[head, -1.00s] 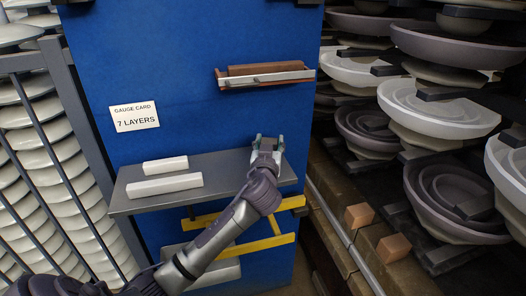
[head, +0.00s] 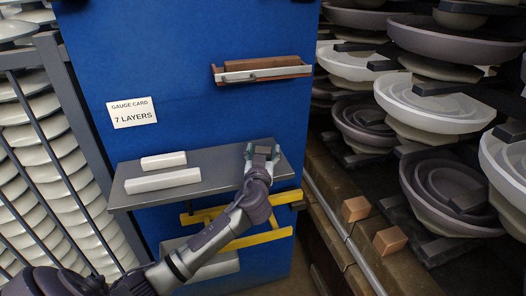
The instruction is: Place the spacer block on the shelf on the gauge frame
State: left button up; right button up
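A grey shelf (head: 215,178) stands out from the blue panel. Two white bar-shaped blocks lie on its left half: a shorter rear one (head: 163,160) and a longer front one (head: 162,181). I cannot tell which, if either, is the spacer block. A yellow frame (head: 255,239), possibly the gauge frame, is below the shelf, partly hidden by my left arm. My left gripper (head: 262,151) is over the shelf's right end, apart from the white blocks. Its fingertips are spread, and I see nothing between them. My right gripper is not in view.
A brown tray with a pale front strip (head: 262,75) is fixed higher on the blue panel. A card (head: 133,112) reads "GAUGE CARD 7 LAYERS". Two brown cubes (head: 356,209) (head: 390,241) sit on the right ledge. Insulator stacks (head: 437,105) crowd the right side.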

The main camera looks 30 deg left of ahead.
pick_arm(q)
jog(key=shift+r, duration=0.1)
jog(key=shift+s+d, duration=0.15)
jog(key=shift+s, duration=0.1)
jog(key=b+v, duration=0.3)
jog(key=v, duration=0.8)
jog(key=shift+s, duration=0.2)
